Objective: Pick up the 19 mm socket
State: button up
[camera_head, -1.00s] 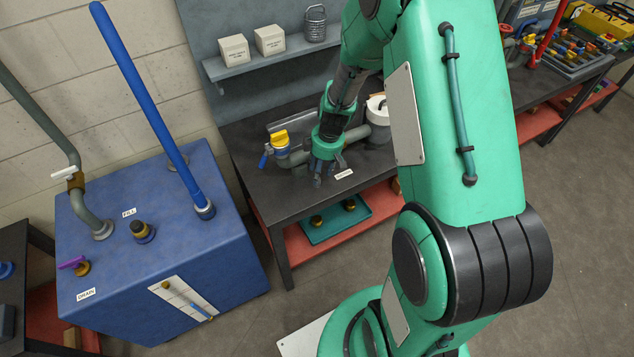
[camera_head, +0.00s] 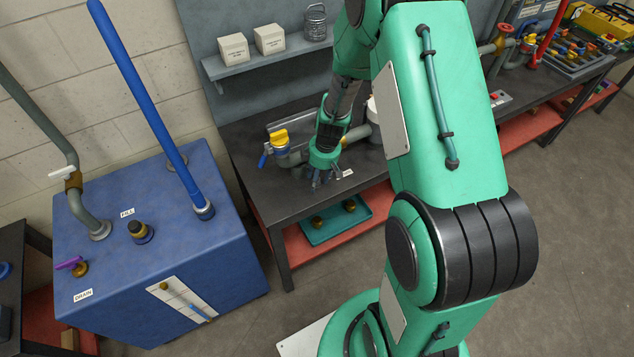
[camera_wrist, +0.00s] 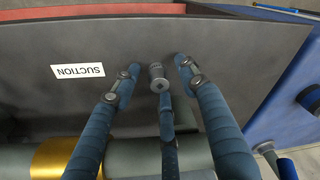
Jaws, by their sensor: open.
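A small grey metal socket (camera_wrist: 158,77) with a dark square hole is on the dark bench top (camera_wrist: 215,45) in the wrist view. I cannot read its size. My gripper (camera_wrist: 158,72) is open, its blue fingers spread around the socket: one fingertip to its left, one to its right, and a third just below it. The side fingertips stand apart from the socket; whether the third touches it I cannot tell. In the head view my gripper (camera_head: 321,180) is low over the bench near its front edge, and the socket cannot be made out there.
A white SUCTION label (camera_wrist: 78,71) lies left of the fingers. Grey pipework with a yellow-handled valve (camera_head: 279,138) runs along the bench behind my gripper. A blue tank (camera_head: 110,270) stands to the left. A teal tray (camera_head: 322,232) is on the red shelf below.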

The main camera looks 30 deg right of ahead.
grip_shut()
jog(key=shift+r, duration=0.1)
dwell(0.3)
jog(key=shift+r, duration=0.55)
jog(key=shift+s+a+r+p, duration=0.1)
jog(key=shift+s+r+p, duration=0.15)
jog(key=shift+r, duration=0.4)
jog(key=shift+s+r+p, duration=0.1)
jog(key=shift+r+p, duration=0.2)
jog(key=shift+r, duration=0.3)
jog(key=s+a+r, duration=0.1)
jog(key=s+a, duration=0.2)
jog(key=s, duration=1.2)
jog(key=shift+a+p, duration=0.15)
jog(key=shift+p, duration=0.25)
jog(key=shift+r, duration=0.1)
